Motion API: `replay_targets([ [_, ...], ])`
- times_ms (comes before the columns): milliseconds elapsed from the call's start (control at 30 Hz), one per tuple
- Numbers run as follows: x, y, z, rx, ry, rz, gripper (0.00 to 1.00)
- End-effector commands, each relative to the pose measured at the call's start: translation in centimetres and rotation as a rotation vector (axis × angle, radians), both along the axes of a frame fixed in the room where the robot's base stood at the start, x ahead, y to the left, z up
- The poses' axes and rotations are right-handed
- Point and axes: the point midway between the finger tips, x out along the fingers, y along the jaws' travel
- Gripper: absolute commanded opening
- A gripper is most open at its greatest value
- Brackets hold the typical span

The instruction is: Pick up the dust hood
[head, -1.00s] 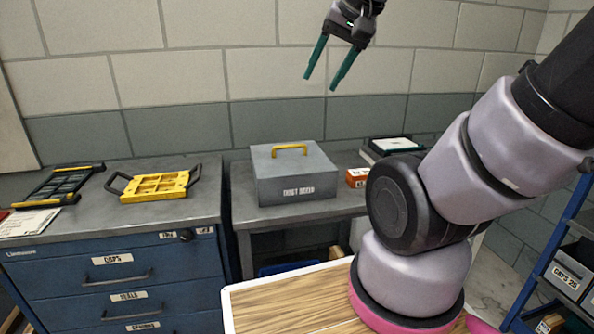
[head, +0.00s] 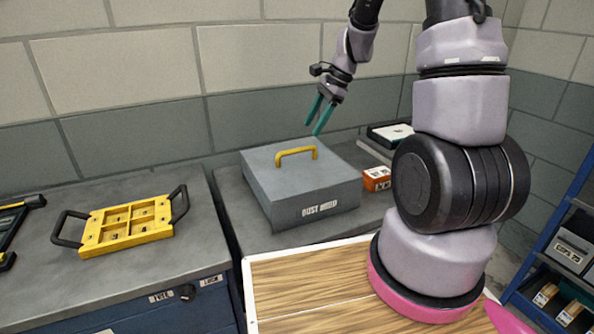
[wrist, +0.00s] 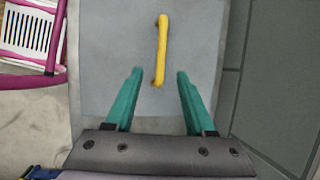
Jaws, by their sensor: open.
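The dust hood (head: 302,190) is a grey box with a label on its front and a yellow bar handle (head: 296,152) on top. It stands on a grey bench in the middle of the head view. My gripper (head: 318,116) is open and empty, with teal fingers pointing down, above the rear of the hood. In the wrist view the hood's top (wrist: 110,60) fills the middle. The yellow handle (wrist: 161,50) lies ahead of the fingertips, in line with the gap between my gripper's fingers (wrist: 160,75). No contact with the handle shows.
A small orange box (head: 377,179) and a stack with a dark tray (head: 390,134) stand right of the hood. A yellow tray with black handles (head: 127,226) lies on the blue cabinet's top at left. The wall is close behind. A blue shelf (head: 560,232) stands at right.

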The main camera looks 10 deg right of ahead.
Motion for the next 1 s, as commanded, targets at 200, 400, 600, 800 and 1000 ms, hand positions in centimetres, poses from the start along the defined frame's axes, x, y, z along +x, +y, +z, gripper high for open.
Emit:
replay_targets([
  [200,0.3,1.5,-3.3,0.002,0.006,0.000,0.55],
  [400,0.5,2.2,-4.8,0.001,0.003,-0.001,0.55],
  [600,0.8,3.6,-7.0,0.001,0.005,0.001,0.55],
  [800,1.1,4.6,-9.0,0.000,0.004,0.000,0.55],
  [1000,1.2,4.7,-9.3,0.000,0.001,0.000,0.55],
])
